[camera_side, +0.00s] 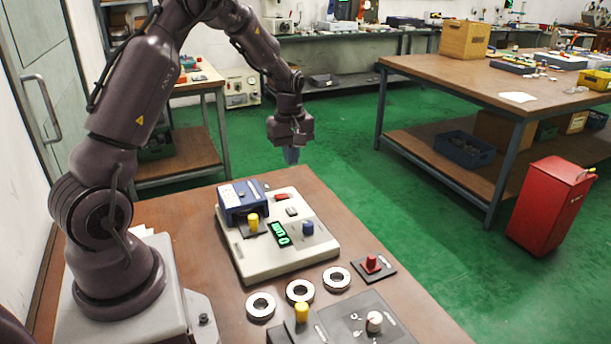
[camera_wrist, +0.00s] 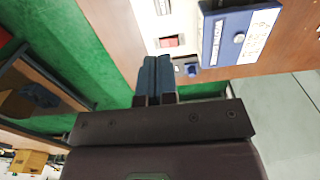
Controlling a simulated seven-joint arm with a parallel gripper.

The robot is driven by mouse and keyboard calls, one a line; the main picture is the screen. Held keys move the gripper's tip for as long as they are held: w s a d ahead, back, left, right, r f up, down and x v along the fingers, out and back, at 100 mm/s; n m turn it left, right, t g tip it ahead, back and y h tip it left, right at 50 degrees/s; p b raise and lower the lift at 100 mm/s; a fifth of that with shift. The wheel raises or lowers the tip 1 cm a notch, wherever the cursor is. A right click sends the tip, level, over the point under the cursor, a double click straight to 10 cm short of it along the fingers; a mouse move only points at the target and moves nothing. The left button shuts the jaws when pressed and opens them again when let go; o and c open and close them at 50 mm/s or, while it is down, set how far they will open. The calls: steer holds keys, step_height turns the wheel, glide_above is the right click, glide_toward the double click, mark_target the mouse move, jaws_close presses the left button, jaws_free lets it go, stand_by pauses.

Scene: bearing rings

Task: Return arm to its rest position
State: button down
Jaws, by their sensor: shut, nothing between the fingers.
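My gripper (camera_side: 291,154) hangs in the air beyond the far edge of the brown work table, with its fingers pointing down. In the wrist view its two blue-grey fingers (camera_wrist: 156,76) are side by side and shut, with nothing seen between them. Three metal bearing rings stand in a row on the table: a left ring (camera_side: 261,306), a middle ring (camera_side: 300,291) and a right ring (camera_side: 337,279). My gripper is well away from them. The pale test device (camera_side: 255,265) has a blue block (camera_side: 243,202), a yellow knob, a blue knob and a lit green display.
A small black plate with a red knob (camera_side: 372,264) lies right of the rings. A grey panel (camera_side: 345,325) with yellow and white knobs is at the front. A larger bench (camera_side: 400,65) and a red cabinet (camera_side: 548,205) stand to the right. Green floor lies open between.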

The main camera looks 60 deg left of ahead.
steer(key=s+d+r+m+t, duration=0.2)
steer(key=s+d+r+m, duration=0.6)
steer(key=d, duration=0.4)
steer(key=s+d+r+m+t, duration=0.3)
steer(key=s+d+r+m, duration=0.6)
steer(key=d, duration=0.3)
steer(key=shift+r+m, duration=0.4)
steer(key=shift+r, duration=0.25)
steer(key=shift+s+d, duration=0.1)
stand_by(1.8)
